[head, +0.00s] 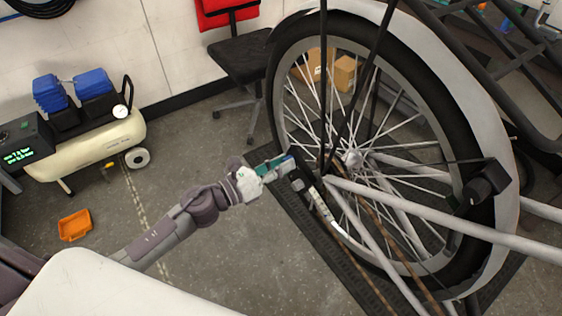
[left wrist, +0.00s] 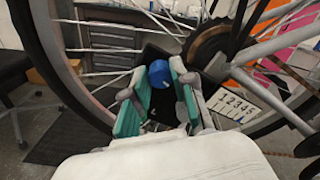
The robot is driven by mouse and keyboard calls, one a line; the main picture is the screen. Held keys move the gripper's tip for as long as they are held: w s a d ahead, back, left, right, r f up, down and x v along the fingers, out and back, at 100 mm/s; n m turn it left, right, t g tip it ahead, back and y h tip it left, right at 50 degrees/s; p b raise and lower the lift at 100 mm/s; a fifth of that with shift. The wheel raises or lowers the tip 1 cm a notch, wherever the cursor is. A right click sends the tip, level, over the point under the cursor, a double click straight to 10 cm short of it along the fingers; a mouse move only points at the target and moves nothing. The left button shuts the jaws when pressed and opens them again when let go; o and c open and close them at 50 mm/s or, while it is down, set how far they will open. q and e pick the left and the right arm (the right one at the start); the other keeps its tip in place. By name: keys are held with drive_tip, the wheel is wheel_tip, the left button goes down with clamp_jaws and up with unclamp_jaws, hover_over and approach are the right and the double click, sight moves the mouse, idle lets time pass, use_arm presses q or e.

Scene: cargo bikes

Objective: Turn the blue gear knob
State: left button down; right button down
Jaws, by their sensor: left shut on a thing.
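The blue gear knob (left wrist: 158,73) shows between my fingertips in the left wrist view. My left gripper (left wrist: 157,92) has teal finger pads and is shut on it. In the head view my left gripper (head: 276,165) reaches in from the left to the gear unit beside the wheel hub. There the fingers mostly hide the knob. A white plate numbered 1 to 5 (left wrist: 236,104) lies just right of the gripper in the left wrist view. My right gripper is in neither view.
The spoked bicycle wheel (head: 275,110) and pale frame tubes (head: 440,218) stand close to the gripper. An air compressor (head: 100,140) and an orange bin (head: 75,225) are at left. A black chair (head: 240,58) stands behind. Floor between them is clear.

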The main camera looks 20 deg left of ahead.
use_arm(q)
drive_tip(key=shift+n+p, duration=1.35)
drive_tip(key=shift+n, duration=2.55)
drive_tip(key=c, duration=0.9)
unclamp_jaws()
drive_tip(key=shift+a, duration=0.1)
drive_tip(key=shift+c, duration=0.2)
drive_tip(key=v, duration=1.2)
